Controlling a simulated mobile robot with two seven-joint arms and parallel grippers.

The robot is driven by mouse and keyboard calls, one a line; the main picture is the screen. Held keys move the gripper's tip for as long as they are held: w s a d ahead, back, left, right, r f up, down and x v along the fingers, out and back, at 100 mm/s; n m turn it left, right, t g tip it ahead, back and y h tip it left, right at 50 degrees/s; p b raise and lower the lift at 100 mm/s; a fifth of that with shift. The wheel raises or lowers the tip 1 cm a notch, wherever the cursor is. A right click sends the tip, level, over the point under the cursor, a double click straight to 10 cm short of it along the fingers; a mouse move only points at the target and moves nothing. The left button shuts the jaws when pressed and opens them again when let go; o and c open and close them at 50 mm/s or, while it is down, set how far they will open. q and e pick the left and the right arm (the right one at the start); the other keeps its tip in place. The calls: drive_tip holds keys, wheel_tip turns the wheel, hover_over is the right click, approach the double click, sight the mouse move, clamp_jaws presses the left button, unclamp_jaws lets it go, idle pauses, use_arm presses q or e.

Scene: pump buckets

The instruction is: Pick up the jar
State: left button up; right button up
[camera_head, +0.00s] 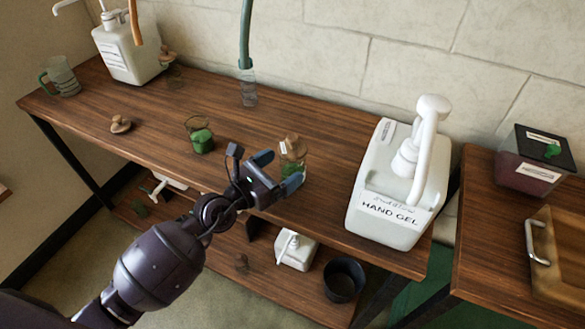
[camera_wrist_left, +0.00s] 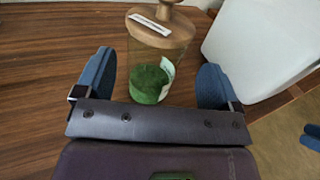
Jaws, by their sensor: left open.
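The jar (camera_head: 292,157) is clear glass with a round wooden lid and green contents. It stands upright near the front edge of the wooden table. My left gripper (camera_head: 278,171) is open at the jar's near side. In the left wrist view the jar (camera_wrist_left: 152,74) stands between the two blue fingers, with a gap on each side. A pale label shows on the lid and another on the glass. Two small blue pieces (camera_wrist_left: 312,136) at the right edge of the wrist view may be my right gripper; too little shows to tell.
A large white hand gel pump bottle (camera_head: 393,190) stands right of the jar. A small green-filled container (camera_head: 200,137), a wooden lid (camera_head: 120,124) and a glass mug (camera_head: 62,77) are to the left. A clear tube (camera_head: 248,90) stands behind. A black pot (camera_head: 343,279) is on the lower shelf.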

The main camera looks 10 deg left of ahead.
sight(283, 166)
use_arm(q)
drive_tip(key=x, duration=0.4)
drive_tip(key=shift+w+a+f, duration=0.1)
drive_tip(key=shift+w+f, duration=0.15)
drive_tip(key=shift+w+r+b, duration=0.1)
drive_tip(key=shift+w+b, duration=0.2)
